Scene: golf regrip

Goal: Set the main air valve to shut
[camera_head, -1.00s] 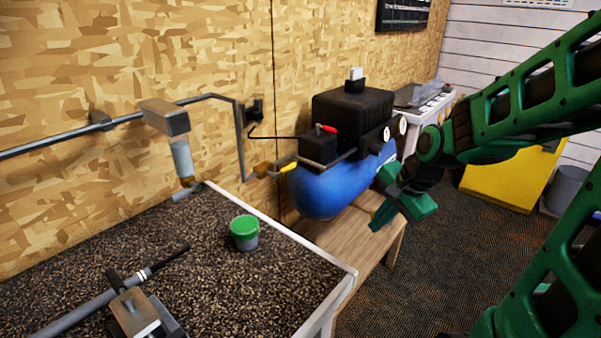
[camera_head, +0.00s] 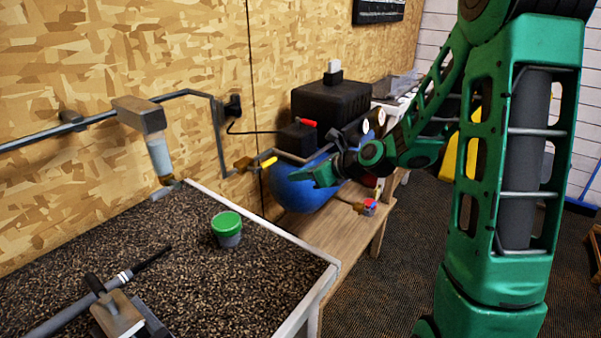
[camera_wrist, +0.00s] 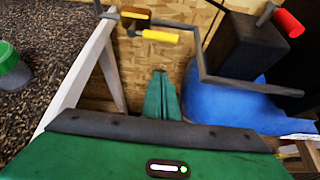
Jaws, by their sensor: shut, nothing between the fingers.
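The main air valve is a brass body (camera_head: 243,164) with a yellow lever (camera_head: 268,161), between the grey wall pipe and the blue compressor tank. In the wrist view the brass body (camera_wrist: 133,18) is at the top, and its yellow lever (camera_wrist: 160,36) points right, roughly in line with the body. My gripper (camera_head: 292,176) is shut and empty, in front of the tank, just right of and slightly below the lever in the head view. In the wrist view its fingertips (camera_wrist: 159,72) lie below the lever with a visible gap, not touching it.
The blue tank (camera_head: 298,194) with its black compressor housing (camera_head: 330,102) and red switch lever (camera_head: 306,122) stands close by my gripper. A red and blue fitting (camera_head: 368,207) is at the wooden bench's edge. A green-lidded pot (camera_head: 227,228) stands on the dark-topped workbench (camera_head: 190,280).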

